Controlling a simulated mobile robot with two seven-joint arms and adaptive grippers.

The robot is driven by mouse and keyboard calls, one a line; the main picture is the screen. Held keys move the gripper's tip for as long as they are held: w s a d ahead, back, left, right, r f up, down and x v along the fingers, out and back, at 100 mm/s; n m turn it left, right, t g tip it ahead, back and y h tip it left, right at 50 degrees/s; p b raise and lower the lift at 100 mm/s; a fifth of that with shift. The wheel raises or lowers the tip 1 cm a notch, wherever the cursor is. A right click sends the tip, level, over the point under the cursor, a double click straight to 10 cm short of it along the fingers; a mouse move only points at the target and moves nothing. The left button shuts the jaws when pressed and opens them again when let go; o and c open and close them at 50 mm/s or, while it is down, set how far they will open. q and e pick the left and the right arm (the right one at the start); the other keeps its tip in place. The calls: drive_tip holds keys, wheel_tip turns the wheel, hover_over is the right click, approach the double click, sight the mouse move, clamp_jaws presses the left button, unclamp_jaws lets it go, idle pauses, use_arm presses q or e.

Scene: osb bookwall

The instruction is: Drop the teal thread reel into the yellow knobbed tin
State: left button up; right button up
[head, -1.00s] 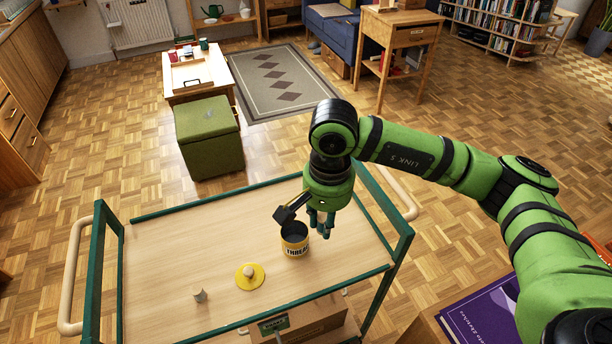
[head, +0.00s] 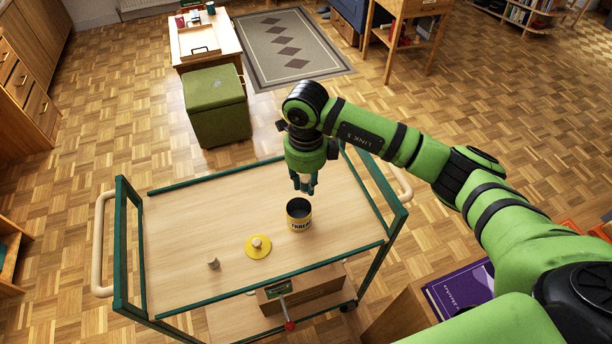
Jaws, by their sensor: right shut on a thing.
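The yellow tin (head: 299,214), with a dark band lettered THREAD, stands upright and open on the wooden top of the green-framed cart (head: 180,232). Its yellow lid with a pale knob (head: 257,246) lies flat on the cart, left of the tin. My right gripper (head: 304,188) points down just above and behind the tin's opening in the picture, apart from it. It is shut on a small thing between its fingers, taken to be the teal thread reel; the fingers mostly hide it. My left gripper is not in view.
A small pale wooden piece (head: 213,262) stands on the cart left of the lid. The cart has raised green rails and a pale handle (head: 101,245). A green stool (head: 217,107) stands behind it. A purple book (head: 459,290) lies at the lower right.

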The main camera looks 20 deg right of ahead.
sight(306, 191)
wheel_tip(306, 191, down, 5)
drive_tip(key=shift+r+b, duration=0.2)
drive_tip(key=shift+b, duration=0.9)
drive_tip(key=o, duration=1)
drive_tip(key=shift+r, duration=0.25)
wheel_tip(306, 191, up, 12)
drive_tip(key=shift+f, duration=0.2)
